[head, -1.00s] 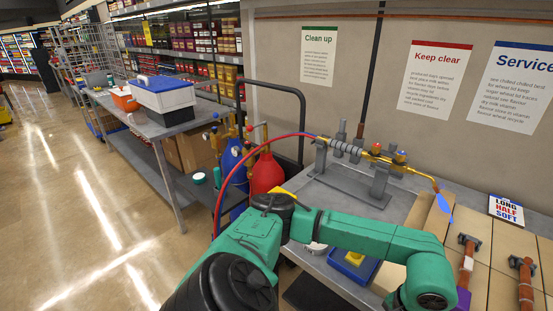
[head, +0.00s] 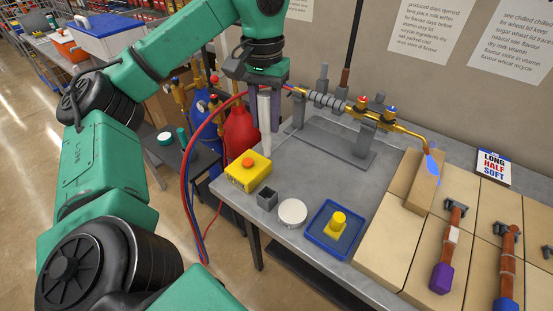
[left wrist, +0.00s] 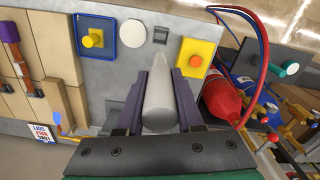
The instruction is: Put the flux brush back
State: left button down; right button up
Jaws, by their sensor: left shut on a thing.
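My left gripper (head: 270,105) points down over the left part of the grey workbench (head: 320,190). It is shut on a pale upright rod, which I take to be the flux brush (head: 265,130). The brush's lower end hangs above the bench, behind the yellow box. In the left wrist view the brush (left wrist: 160,105) lies between the dark fingers of the gripper (left wrist: 167,78). A small grey square holder (head: 267,199) with an open top stands on the bench, nearer the front edge than the brush. It also shows in the left wrist view (left wrist: 160,35). My right gripper is out of view.
A yellow box with a red button (head: 248,171) stands beside the holder. A white round tin (head: 292,212) and a blue tray (head: 328,232) with a yellow piece are to its right. A torch with a blue flame (head: 432,166) points over tan bricks. Red and blue hoses hang at left.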

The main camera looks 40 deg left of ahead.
pick_arm(q)
notch_tip(320, 180, down, 19)
jog(key=b, duration=1.3)
jog(key=shift+s, duration=0.4)
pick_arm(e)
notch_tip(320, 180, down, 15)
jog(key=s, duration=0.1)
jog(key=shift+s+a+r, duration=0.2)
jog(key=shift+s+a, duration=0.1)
pick_arm(q)
jog(key=shift+f, duration=0.1)
jog(key=shift+f+b, duration=0.15)
jog(key=shift+b, duration=0.2)
jog(key=c, duration=0.7)
grip_release()
jog(key=shift+o, duration=0.8)
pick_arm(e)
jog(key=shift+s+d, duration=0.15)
